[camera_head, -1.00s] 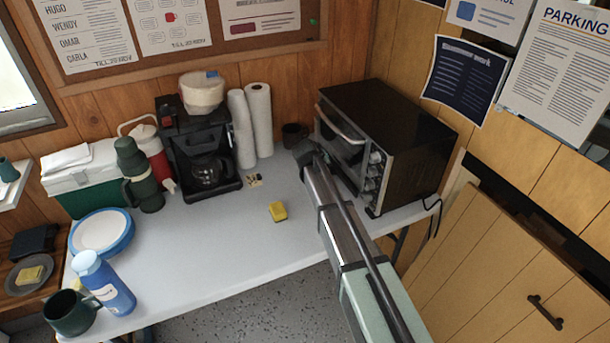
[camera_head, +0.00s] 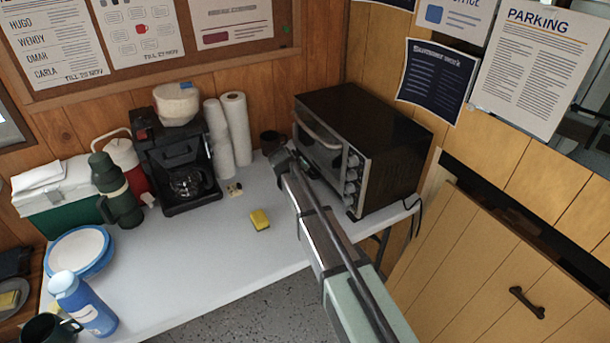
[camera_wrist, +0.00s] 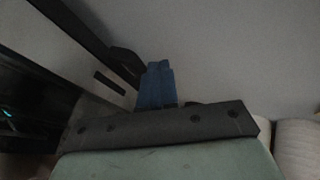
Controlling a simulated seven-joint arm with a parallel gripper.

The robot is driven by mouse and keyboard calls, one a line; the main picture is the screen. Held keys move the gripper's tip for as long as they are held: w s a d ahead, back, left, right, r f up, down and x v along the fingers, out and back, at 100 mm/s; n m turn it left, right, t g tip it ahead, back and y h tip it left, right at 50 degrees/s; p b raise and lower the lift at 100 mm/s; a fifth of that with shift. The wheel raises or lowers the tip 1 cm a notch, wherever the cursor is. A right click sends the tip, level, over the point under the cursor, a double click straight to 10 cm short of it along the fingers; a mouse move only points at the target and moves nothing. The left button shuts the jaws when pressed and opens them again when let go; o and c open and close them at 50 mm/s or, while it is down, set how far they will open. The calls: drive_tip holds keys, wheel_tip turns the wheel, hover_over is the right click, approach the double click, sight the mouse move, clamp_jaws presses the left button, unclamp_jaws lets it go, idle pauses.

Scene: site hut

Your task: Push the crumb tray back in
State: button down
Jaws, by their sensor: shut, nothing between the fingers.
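The black toaster oven (camera_head: 392,137) stands at the back right of the white table, its silver-edged door and knobs facing front left. My gripper (camera_head: 278,158) is low in front of the oven's left end, near the tabletop. My arm covers much of the oven's lower front edge, so the crumb tray cannot be made out in the head view. In the wrist view my blue fingertips (camera_wrist: 157,84) are together and empty. A long dark strip (camera_wrist: 80,33) with a tab-like end runs beside them. It may be the tray's front; whether the fingers touch it I cannot tell.
A yellow sponge (camera_head: 259,219) lies on the white table (camera_head: 205,262), left of my arm. A dark mug (camera_head: 270,142) and paper towel rolls (camera_head: 236,130) stand behind my gripper. The coffee maker (camera_head: 180,165) is further left. The front middle of the table is clear.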

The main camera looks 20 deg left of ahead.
drive_tip(key=s+a+f+v, duration=0.1)
drive_tip(key=v, duration=1)
drive_tip(key=s+d+f+n+g+h, duration=0.1)
drive_tip(key=s+d+f+g, duration=0.1)
drive_tip(key=s+d+f, duration=0.5)
drive_tip(key=s+d+f+n+g+h, duration=0.2)
drive_tip(key=s+d, duration=0.9)
drive_tip(key=s, duration=0.1)
drive_tip(key=s+d+f+m+g, duration=0.3)
drive_tip(key=s+d+f, duration=0.1)
drive_tip(key=d+f, duration=0.6)
drive_tip(key=s+d+f+m+g, duration=0.2)
drive_tip(key=s+d+f, duration=0.2)
drive_tip(key=d+f, duration=0.65)
drive_tip(key=s+d+f+m+g+y, duration=0.2)
drive_tip(key=s+d+f+m, duration=0.1)
drive_tip(key=s+f, duration=0.4)
drive_tip(key=s+d+f+m+g+y, duration=0.1)
drive_tip(key=s+d+f+m+g, duration=0.1)
drive_tip(key=s+f, duration=0.5)
drive_tip(key=s+d+g, duration=0.1)
drive_tip(key=s+d, duration=0.1)
drive_tip(key=s, duration=0.4)
drive_tip(key=shift+s+f+m+y, duration=0.35)
drive_tip(key=shift+s+m+y, duration=0.05)
